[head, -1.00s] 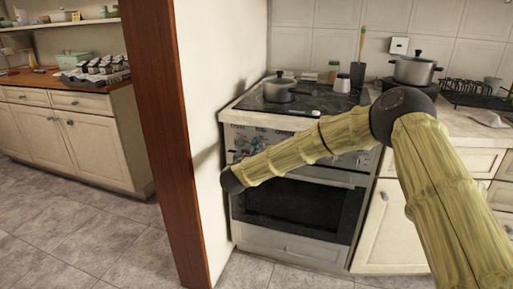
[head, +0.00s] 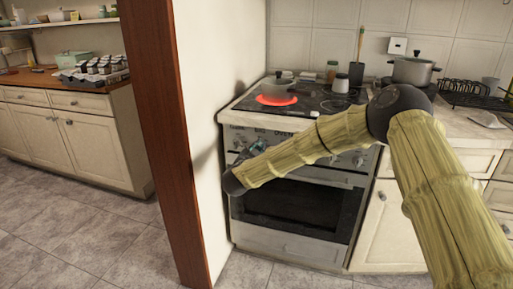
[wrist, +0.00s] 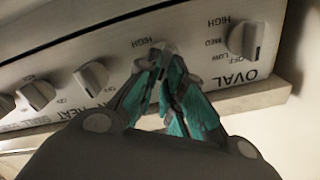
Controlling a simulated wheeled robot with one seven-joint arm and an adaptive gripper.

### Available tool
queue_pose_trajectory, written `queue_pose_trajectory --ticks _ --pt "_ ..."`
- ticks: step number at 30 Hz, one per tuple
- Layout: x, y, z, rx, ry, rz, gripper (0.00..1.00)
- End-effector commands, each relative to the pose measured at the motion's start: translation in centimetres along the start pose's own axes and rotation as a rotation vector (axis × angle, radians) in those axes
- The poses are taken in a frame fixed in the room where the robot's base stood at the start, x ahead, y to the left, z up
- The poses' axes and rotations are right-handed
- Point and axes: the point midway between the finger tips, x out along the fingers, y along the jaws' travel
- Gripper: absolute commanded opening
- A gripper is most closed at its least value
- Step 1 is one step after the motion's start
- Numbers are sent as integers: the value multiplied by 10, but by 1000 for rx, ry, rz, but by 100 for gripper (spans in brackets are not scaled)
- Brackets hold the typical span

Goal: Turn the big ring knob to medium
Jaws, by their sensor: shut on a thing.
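My gripper (wrist: 166,75) has teal fingers shut on a pale knob (wrist: 160,46) on the oven's front panel in the wrist view. The fingers cover most of the knob, so its pointer is hidden. An upside-down HIGH label shows beside it. In the head view my gripper (head: 238,154) is at the left of the panel, partly behind my arm. A front burner (head: 276,99) glows red on the black hob.
The OVAL knob (wrist: 245,41) stands beside the held knob, with other knobs (wrist: 91,76) on the opposite side. A pot (head: 281,84) stands behind the glowing burner. A wall and wooden post (head: 160,140) stand close to the left of the oven (head: 300,203).

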Motion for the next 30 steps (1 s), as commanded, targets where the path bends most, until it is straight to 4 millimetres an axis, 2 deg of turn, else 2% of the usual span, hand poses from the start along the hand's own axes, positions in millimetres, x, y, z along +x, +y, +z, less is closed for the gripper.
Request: queue_pose_trajectory --ticks 21,30 --pt "0 10 5 672 0 1 0" --pt "0 13 7 887 1 2 0"
